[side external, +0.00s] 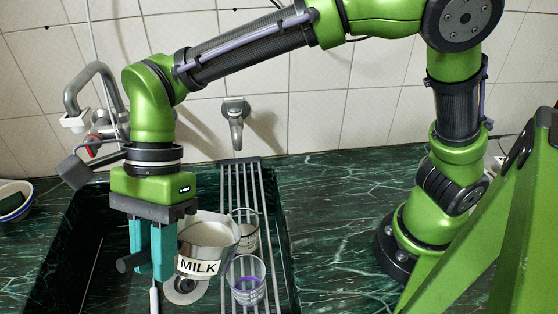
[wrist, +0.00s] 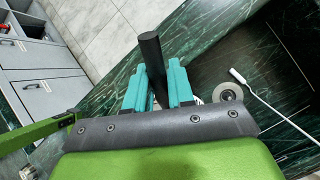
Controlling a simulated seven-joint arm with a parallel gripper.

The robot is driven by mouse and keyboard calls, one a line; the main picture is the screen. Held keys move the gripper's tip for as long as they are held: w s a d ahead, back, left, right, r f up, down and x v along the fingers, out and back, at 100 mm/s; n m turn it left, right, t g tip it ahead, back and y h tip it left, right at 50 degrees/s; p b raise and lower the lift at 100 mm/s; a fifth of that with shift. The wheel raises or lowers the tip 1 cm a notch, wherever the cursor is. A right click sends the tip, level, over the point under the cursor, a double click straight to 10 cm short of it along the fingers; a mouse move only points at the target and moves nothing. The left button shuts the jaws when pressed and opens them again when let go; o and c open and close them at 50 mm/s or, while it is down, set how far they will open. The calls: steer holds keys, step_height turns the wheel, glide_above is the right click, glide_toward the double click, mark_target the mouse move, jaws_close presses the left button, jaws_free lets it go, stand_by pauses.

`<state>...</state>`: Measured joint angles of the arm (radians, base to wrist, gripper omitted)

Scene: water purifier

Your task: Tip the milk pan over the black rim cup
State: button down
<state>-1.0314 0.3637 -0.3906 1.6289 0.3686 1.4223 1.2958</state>
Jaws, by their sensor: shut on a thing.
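The metal milk pan (side external: 208,232), with a white MILK label on its side, hangs over the right part of the sink, roughly upright. My gripper (side external: 152,262) has its teal fingers shut on the pan's black handle. The handle (wrist: 151,58) also shows between the fingers (wrist: 160,90) in the wrist view; the pan's body is hidden there. A clear cup with a dark rim and a label (side external: 247,238) stands on the rack just right of the pan, partly hidden behind it. A second clear cup, with purple markings (side external: 247,284), stands nearer the camera.
A grey bar rack (side external: 240,178) lies along the sink's right side. The dark sink has a round drain (wrist: 228,93) and a white stick-like tool (wrist: 262,97). A wall tap (side external: 235,112) is behind the rack. The green counter (side external: 325,210) right of the rack is clear.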

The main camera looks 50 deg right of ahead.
steer(key=shift+d+r, duration=0.1)
steer(key=shift+d, duration=0.15)
stand_by(0.4)
steer(key=s+a+f+t+h+b, duration=0.1)
steer(key=a+f+h+b, duration=0.1)
steer(key=a+f+h, duration=0.4)
steer(key=shift+s+a+f+m, duration=0.15)
steer(key=shift+a+f+m, duration=0.15)
steer(key=shift+a+f, duration=1.35)
steer(key=shift+d+f, duration=0.3)
steer(key=shift+d, duration=0.05)
